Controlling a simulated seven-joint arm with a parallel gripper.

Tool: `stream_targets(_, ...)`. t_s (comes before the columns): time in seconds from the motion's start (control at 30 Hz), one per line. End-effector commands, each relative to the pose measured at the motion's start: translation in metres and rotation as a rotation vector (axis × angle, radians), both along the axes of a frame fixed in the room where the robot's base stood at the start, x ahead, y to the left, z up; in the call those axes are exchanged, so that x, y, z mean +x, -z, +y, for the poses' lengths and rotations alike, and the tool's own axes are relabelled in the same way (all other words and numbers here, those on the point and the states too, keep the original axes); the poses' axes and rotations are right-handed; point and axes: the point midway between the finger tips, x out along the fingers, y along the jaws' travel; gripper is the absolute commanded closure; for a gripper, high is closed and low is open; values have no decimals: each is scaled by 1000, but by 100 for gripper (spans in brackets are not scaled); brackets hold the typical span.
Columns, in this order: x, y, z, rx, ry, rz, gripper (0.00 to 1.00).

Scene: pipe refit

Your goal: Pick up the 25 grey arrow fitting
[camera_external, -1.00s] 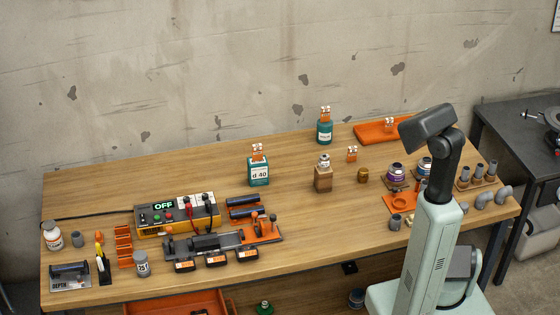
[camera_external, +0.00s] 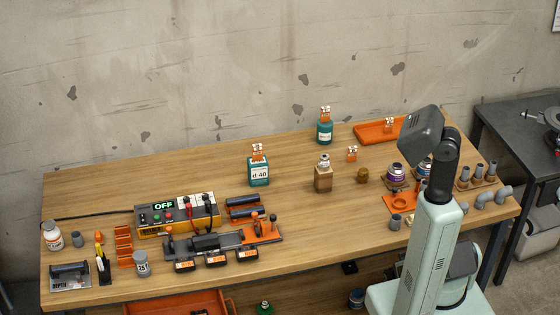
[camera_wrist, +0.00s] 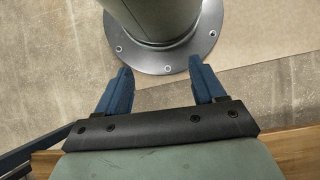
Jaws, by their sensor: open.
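A short grey fitting (camera_external: 142,264) with a white label that seems to read 25 stands near the front left of the bench in the external view. I cannot make out an arrow on it. Other plain grey fittings show at the left (camera_external: 78,240) and at the right front (camera_external: 395,222). My gripper (camera_wrist: 161,66) shows in the wrist view with its two blue fingers wide apart and nothing between them. It is over the floor by my own round base plate, far from the labelled fitting. In the external view my arm hides the gripper.
The wooden bench (camera_external: 330,222) has bare room in the middle. Beside the labelled fitting stand an orange rack (camera_external: 124,246), a black-and-yellow tool (camera_external: 103,265) and a depth gauge stand (camera_external: 70,276). An orange-grey clamp fixture (camera_external: 225,242) lies to its right. Grey elbows (camera_external: 493,196) line the right edge.

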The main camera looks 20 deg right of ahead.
Motion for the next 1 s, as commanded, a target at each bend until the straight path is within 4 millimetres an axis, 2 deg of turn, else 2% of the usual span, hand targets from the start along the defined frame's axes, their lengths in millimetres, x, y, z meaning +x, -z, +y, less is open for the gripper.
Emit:
stream_targets(0.37,0,0,0,1,-1,-1,31)
stream_targets(0.5,0,0,0,1,-1,-1,19)
stream_targets(0.77,2,1,0,-2,-6,-6,19)
stream_targets(0.87,11,5,0,-19,-38,-33,19)
stream_targets(1.0,41,17,1,-72,-142,-130,19)
